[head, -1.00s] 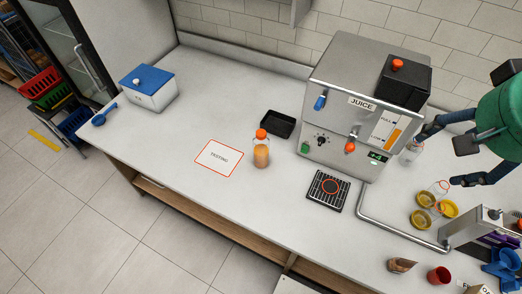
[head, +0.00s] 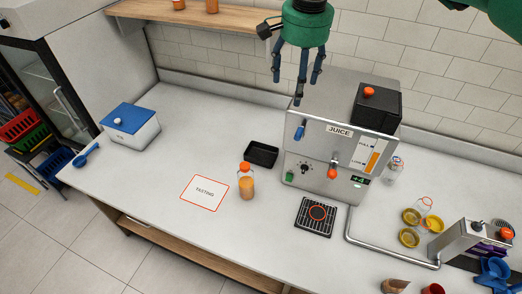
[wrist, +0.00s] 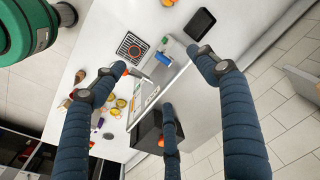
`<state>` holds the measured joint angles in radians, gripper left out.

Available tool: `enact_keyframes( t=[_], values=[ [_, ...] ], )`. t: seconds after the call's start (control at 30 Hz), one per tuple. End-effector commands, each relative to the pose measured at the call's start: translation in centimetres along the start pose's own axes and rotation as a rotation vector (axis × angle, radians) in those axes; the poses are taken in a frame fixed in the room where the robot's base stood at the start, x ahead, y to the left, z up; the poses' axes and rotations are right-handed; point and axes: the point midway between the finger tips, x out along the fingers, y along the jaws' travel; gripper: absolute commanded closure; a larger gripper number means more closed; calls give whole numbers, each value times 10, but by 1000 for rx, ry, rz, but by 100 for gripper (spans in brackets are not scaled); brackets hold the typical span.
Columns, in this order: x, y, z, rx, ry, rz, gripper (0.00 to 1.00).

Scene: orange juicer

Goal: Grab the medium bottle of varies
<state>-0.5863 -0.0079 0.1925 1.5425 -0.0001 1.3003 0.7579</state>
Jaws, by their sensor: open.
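A clear bottle of orange juice with an orange cap (head: 246,182) stands upright on the counter, left of the juicer. A small orange part at the top edge of the wrist view (wrist: 167,3) may be this bottle. Two more orange items (head: 211,5) show cut off on the wall shelf; their sizes are unclear. A clear, seemingly empty bottle (head: 393,171) stands right of the juicer. My gripper (head: 298,80) has dark blue fingers, spread open and empty, and appears above the juicer's left part. Its fingers also show apart in the wrist view (wrist: 160,82).
The steel juicer (head: 338,165) is a tall obstacle below my gripper. A black tray (head: 262,154), a "TASTING" card (head: 204,192) and a drip grate (head: 316,216) lie around the juice bottle. A blue-lidded box (head: 132,125) stands left.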

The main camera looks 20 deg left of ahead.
Motion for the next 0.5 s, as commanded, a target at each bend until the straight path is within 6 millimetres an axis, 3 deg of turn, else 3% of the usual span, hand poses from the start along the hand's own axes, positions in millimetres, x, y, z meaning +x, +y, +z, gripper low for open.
enact_keyframes(
  t=[0.03,0.2,0.5],
  values=[
    [8,-22,1,0,-13,9,27],
    [26,-70,8,21,-41,33,27],
    [47,-119,20,39,-67,61,27]
  ],
)
